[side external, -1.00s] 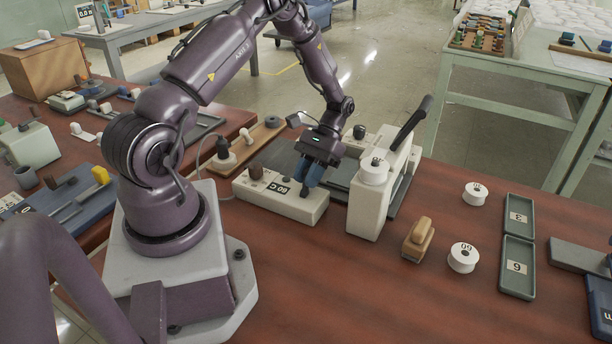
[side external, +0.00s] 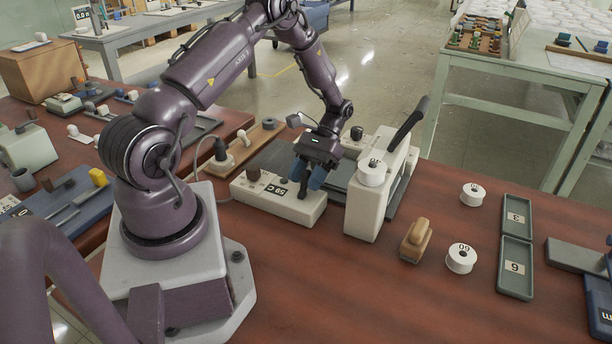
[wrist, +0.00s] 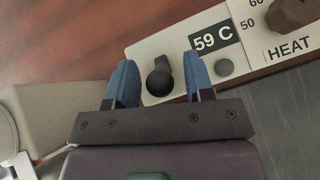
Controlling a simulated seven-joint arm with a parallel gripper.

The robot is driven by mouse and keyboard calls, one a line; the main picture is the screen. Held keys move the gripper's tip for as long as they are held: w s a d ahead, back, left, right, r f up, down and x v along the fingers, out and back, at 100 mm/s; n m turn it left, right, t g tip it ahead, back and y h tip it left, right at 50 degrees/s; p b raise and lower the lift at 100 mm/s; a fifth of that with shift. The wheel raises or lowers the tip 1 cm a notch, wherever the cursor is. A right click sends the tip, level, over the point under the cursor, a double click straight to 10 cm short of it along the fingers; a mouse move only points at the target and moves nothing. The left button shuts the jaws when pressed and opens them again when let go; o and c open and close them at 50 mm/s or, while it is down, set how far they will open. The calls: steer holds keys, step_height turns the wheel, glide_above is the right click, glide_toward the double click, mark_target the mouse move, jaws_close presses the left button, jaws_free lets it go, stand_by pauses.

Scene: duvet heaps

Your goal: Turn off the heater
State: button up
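The heater control is a long cream box (side external: 308,212) beside the press. Its display (side external: 275,190) reads 59 C, also in the wrist view (wrist: 212,38). A dark brown HEAT knob (side external: 253,174) sits at its left end, and at the top right of the wrist view (wrist: 291,12). A black switch (wrist: 159,82) with a short lever sits near the other end, beside a dull green round lamp or button (wrist: 224,68). My gripper (side external: 309,177) is over that end with its blue fingers apart. In the wrist view, the black switch shows in the gap between them, not gripped.
The cream press (side external: 368,208) with a raised black lever stands just right of my gripper. A wooden-handled block (side external: 416,240), white spools (side external: 461,258) and green trays (side external: 516,267) lie farther right. The front of the table is clear.

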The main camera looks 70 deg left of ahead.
steer(key=v, duration=1.3)
steer(key=s+d+r+m+t+y, duration=0.3)
steer(key=s+d+r+t, duration=0.3)
steer(key=d+r, duration=0.4)
steer(key=s+d+r+m+t+y, duration=0.2)
steer(key=s+d+r+t, duration=0.5)
steer(key=d, duration=0.5)
step_height(320, 180, up, 3)
steer(key=s+y, duration=0.1)
steer(key=s, duration=0.1)
steer(key=shift+s+d+r+m+t, duration=0.15)
steer(key=shift+s+d+m+t, duration=0.15)
steer(key=shift+s+d+m, duration=0.1)
steer(key=shift+c, duration=0.5)
